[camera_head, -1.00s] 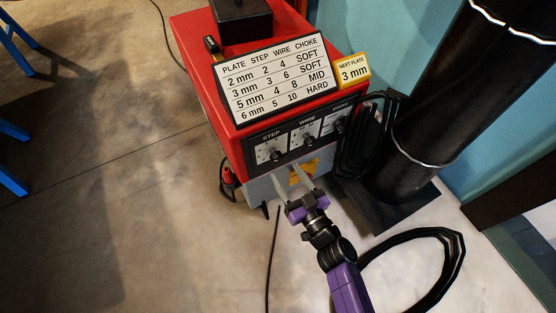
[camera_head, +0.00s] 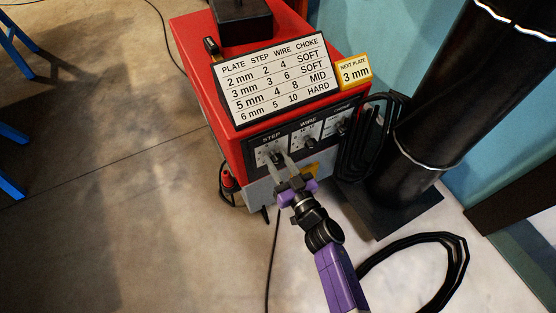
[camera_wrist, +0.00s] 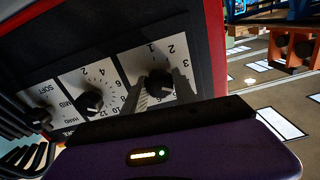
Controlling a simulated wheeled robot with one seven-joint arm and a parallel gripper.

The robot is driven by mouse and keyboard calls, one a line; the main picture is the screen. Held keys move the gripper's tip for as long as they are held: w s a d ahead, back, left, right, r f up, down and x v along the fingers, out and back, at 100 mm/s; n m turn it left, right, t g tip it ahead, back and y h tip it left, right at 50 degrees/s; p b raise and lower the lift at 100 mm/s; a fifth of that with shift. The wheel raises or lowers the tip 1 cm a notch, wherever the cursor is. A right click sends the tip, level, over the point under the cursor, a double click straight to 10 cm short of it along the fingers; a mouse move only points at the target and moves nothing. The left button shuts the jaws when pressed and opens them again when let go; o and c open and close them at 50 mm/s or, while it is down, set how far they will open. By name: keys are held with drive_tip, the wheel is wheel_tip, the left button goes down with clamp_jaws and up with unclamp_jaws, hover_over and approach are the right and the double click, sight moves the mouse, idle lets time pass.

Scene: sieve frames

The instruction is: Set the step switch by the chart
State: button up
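The red machine (camera_head: 203,108) has a black front panel with three knobs marked STEP, WIRE and CHOKE. A sloped white chart (camera_head: 276,80) on top lists plate, step, wire and choke; its 3 mm row reads 3, 6, SOFT. A yellow card (camera_head: 354,71) reads "NEXT PLATE 3 mm". My gripper (camera_head: 280,160) is open at the STEP knob, the leftmost one in the head view. In the wrist view the black STEP knob (camera_wrist: 160,81) sits between my two fingers, which partly cover its dial. I cannot tell its setting or whether the fingers touch it.
The WIRE knob (camera_wrist: 90,102) and the CHOKE knob (camera_wrist: 38,115) sit close beside the STEP knob. Black cable coils (camera_head: 369,140) hang at the machine's right side. A thick black column (camera_head: 440,105) stands further right. The floor at left is mostly clear.

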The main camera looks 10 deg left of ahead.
clamp_jaws()
drive_tip(key=n, duration=0.3)
drive_tip(key=shift+n, duration=0.4)
drive_tip(key=shift+f+n+b, duration=0.1)
drive_tip(key=shift+n+b, duration=0.4)
drive_tip(key=shift+n, duration=1.4)
drive_tip(key=o, duration=0.9)
unclamp_jaws()
